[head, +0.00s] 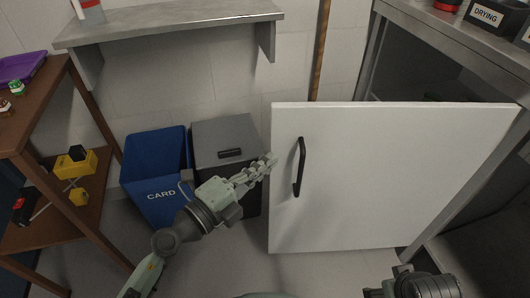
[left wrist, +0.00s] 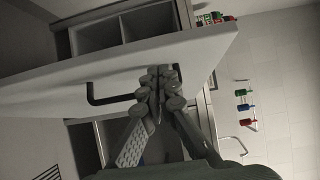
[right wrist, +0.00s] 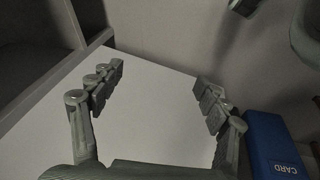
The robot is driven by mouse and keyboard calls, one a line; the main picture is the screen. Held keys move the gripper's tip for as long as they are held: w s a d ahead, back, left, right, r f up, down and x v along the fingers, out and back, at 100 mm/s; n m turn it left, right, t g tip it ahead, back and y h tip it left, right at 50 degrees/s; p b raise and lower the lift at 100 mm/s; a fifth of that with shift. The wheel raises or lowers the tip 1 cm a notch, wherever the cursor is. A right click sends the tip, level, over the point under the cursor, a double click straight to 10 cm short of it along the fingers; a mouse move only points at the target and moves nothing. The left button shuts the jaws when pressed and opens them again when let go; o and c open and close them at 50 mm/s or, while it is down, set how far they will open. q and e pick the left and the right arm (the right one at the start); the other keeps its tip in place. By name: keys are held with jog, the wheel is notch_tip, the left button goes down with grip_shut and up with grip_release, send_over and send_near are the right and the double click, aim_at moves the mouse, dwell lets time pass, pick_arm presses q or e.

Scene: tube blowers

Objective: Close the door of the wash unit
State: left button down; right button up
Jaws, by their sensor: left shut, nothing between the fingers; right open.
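The wash unit's white door (head: 370,180) stands open in the head view, swung out from the metal unit (head: 440,40) at the right. Its black handle (head: 299,166) is near the door's left edge. My left gripper (head: 272,160) is shut and empty, with its fingertips at the door's left edge, left of the handle. In the left wrist view the door (left wrist: 120,75) and handle (left wrist: 100,92) lie beyond the shut fingers (left wrist: 158,85); contact cannot be told. My right gripper (right wrist: 155,90) is open and empty, with the white door (right wrist: 150,110) behind its fingers.
A blue CARD bin (head: 155,175) and a grey lidded bin (head: 228,145) stand left of the door. A brown shelf rack (head: 60,130) is at the far left. A wall shelf (head: 170,30) is above the bins. A wooden pole (head: 320,50) leans behind the door.

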pick_arm(q)
jog(key=shift+w, duration=1)
jog(key=shift+a, duration=0.1)
pick_arm(e)
jog(key=shift+r, duration=0.3)
pick_arm(q)
jog(key=shift+w, duration=0.1)
pick_arm(e)
jog(key=shift+s, duration=0.1)
